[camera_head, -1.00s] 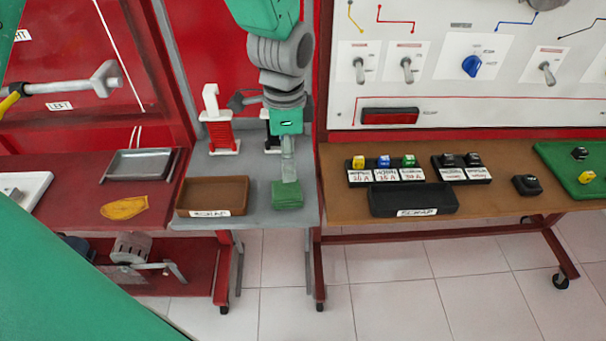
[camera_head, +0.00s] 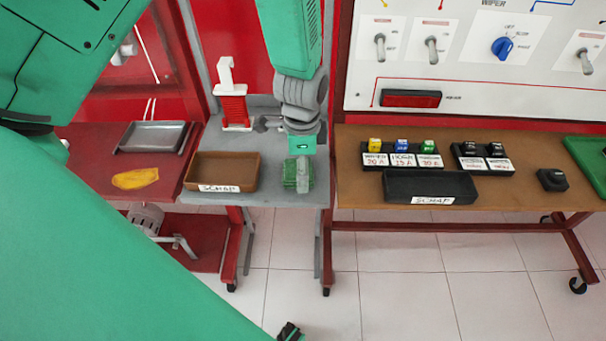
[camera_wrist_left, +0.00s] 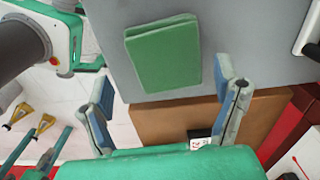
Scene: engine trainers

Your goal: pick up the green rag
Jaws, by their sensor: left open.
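The green rag (camera_head: 288,180) lies folded on the grey table, right of the brown scrap bin. In the left wrist view the rag (camera_wrist_left: 165,55) shows whole as a flat green rectangle. My left gripper (camera_head: 302,172) comes down over the rag and hides part of it in the head view. In the left wrist view its fingers (camera_wrist_left: 163,80) are wide apart with nothing between them. The rag lies mostly beyond the fingertips there; I cannot tell the height gap.
The brown scrap bin (camera_head: 221,172) stands close left of the rag. A red and white stand (camera_head: 234,105) is behind it. A yellow rag (camera_head: 135,179) and metal tray (camera_head: 153,137) lie on the red cart. A black scrap bin (camera_head: 432,187) sits on the brown table at right.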

